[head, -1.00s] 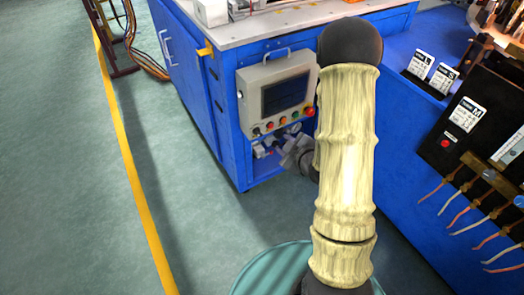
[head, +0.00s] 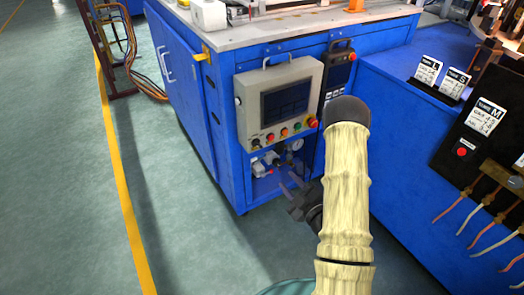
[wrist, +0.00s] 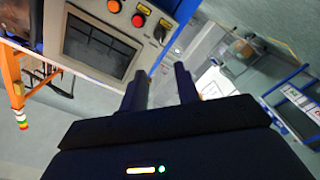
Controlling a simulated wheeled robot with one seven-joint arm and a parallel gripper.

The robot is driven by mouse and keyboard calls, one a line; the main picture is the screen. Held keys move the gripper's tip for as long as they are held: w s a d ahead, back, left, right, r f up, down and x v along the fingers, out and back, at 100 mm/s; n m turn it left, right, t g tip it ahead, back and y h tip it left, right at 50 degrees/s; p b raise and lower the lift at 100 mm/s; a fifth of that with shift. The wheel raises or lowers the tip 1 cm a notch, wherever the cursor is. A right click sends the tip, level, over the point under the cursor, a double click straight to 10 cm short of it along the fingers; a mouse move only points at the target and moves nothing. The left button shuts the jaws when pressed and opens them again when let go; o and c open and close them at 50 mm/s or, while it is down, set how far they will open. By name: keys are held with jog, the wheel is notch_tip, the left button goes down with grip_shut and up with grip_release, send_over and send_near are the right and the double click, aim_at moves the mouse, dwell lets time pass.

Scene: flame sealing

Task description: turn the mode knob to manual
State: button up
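The grey control box (head: 278,93) with a dark screen hangs on the front of the blue cabinet. The mode knob seems to be the small black knob (head: 256,143) at the left end of its button row. In the wrist view the knob (wrist: 160,31) shows above the fingertips, at the end of the row. I cannot read its markings or setting. My gripper (head: 294,188) is below and right of the button row in the head view. In the wrist view my gripper (wrist: 160,78) has two fingers apart with nothing between them. It does not touch the knob.
The row also holds coloured buttons, with a red mushroom button (head: 313,122) at its right end. An opening below the box holds a gauge (head: 296,145) and fittings. A handheld panel (head: 338,70) hangs to the right. Green floor (head: 190,240) is clear at left.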

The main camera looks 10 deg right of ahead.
aim_at(259, 147)
jog(key=b+x, duration=0.2)
jog(key=x, duration=1.5)
jog(key=shift+w, duration=0.1)
grip_shut()
